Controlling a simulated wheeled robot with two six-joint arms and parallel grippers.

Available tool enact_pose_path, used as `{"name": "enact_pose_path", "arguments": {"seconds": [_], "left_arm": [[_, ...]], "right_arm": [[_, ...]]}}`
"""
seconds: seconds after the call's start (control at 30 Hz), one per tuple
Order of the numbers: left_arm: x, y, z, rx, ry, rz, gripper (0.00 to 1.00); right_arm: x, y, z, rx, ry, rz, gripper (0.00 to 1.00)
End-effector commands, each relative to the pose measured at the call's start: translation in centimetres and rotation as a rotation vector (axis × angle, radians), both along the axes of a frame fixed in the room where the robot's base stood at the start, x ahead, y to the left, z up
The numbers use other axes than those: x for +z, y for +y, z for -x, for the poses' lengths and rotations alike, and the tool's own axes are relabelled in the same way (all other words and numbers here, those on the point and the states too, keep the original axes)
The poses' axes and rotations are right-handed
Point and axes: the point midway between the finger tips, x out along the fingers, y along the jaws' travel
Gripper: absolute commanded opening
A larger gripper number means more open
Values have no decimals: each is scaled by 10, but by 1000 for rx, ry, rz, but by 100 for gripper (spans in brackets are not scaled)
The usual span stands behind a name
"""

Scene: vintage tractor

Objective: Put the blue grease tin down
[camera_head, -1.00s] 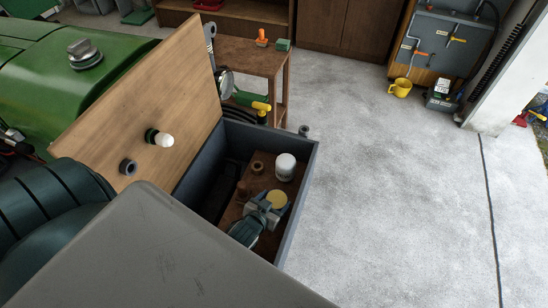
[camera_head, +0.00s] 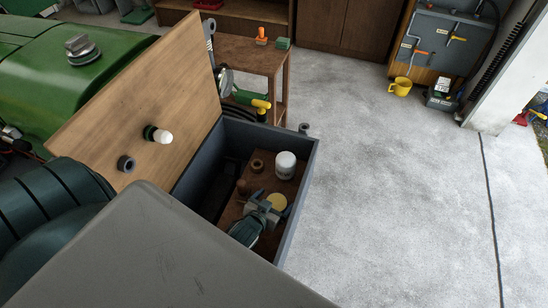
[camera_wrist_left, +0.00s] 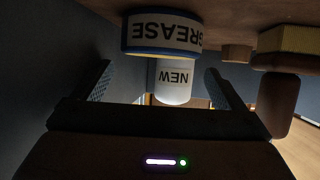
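The blue grease tin (camera_head: 277,203), with a pale yellow top, stands on the brown wooden surface inside the grey box. In the left wrist view, which is upside down, the tin (camera_wrist_left: 163,34) shows its white GREASE label and blue rim. My left gripper (camera_head: 262,212) is beside the tin, on its near left side. In the left wrist view its two fingers (camera_wrist_left: 160,82) are spread, with gaps between them and the tin. A white can (camera_head: 285,166) marked NEW stands behind the tin. My right gripper is not in view.
The box walls (camera_head: 301,192) and raised wooden lid (camera_head: 150,100) enclose the left gripper. A yellowish block (camera_wrist_left: 290,40) shows at right in the wrist view.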

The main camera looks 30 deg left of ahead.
Motion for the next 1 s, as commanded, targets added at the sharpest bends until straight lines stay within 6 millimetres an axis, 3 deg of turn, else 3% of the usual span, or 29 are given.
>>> {"name": "enact_pose_path", "arguments": {"seconds": [0.17, 0.33, 0.4, 0.7, 1.0], "left_arm": [[2, 0, 0, 0, 0, 0, 92], [18, 0, 0, 0, -1, 1, 92], [14, -1, 12, 1, 1, 2, 92], [35, -3, 55, 1, 1, 1, 92], [45, -4, 68, 1, 0, 0, 92]], "right_arm": [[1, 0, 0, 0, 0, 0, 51], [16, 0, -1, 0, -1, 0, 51], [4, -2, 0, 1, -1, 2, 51], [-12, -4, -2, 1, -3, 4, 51], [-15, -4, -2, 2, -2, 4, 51]]}}
